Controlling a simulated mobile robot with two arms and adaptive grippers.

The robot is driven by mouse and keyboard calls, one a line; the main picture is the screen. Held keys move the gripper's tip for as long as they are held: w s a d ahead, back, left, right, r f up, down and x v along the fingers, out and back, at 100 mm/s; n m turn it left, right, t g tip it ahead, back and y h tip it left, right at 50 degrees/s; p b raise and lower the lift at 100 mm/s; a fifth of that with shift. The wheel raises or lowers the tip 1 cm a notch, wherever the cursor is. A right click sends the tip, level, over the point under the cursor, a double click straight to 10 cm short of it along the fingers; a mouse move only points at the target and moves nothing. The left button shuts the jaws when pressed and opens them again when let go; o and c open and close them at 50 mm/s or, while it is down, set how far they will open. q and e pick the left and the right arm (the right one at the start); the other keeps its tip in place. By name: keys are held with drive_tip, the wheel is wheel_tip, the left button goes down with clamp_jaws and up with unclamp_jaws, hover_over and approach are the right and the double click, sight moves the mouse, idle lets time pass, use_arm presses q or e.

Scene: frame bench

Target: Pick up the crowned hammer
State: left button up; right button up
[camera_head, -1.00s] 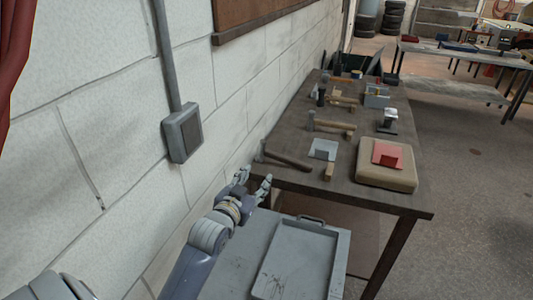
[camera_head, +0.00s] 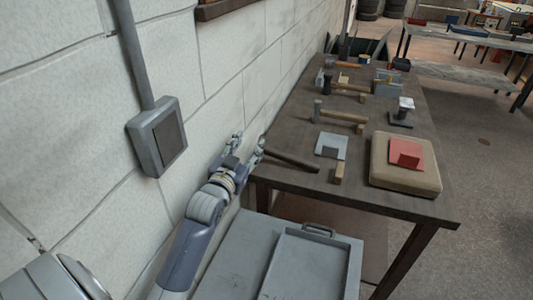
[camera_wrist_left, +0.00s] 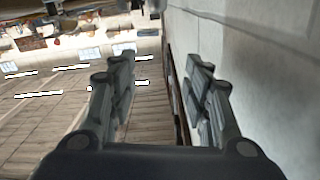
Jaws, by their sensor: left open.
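Several hammers lie on the dark workbench (camera_head: 285,181). The nearest hammer (camera_head: 291,160) has a dark handle and lies at the bench's left edge, its head end close to my left gripper. A second hammer (camera_head: 345,117) with a light wooden handle lies farther back; another (camera_head: 350,87) lies behind it. I cannot tell which one is the crowned hammer. My left gripper (camera_head: 250,142) is open and empty beside the wall, at the bench's near left corner. Its spread fingers also show in the left wrist view (camera_wrist_left: 160,65), with no hammer clearly between them. My right gripper is out of view.
The block wall (camera_head: 225,90) with a grey switch box (camera_head: 158,137) runs close along the left. A beige case (camera_head: 405,181) with a red block (camera_head: 405,153), a grey plate (camera_head: 330,146) and a small wooden block (camera_head: 339,172) lie on the bench. A grey tray (camera_head: 313,268) is in front.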

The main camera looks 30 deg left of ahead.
use_arm(q)
wheel_tip(320, 180, down, 6)
drive_tip(key=b, duration=0.5)
drive_tip(key=shift+a+p+x, duration=0.2)
drive_tip(key=shift+p+x, duration=0.7)
drive_tip(key=shift+x, duration=4.75)
drive_tip(key=shift+s, duration=0.1)
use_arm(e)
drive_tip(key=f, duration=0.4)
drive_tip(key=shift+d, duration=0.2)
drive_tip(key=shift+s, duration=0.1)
use_arm(q)
clamp_jaws()
drive_tip(key=shift+r, duration=0.1)
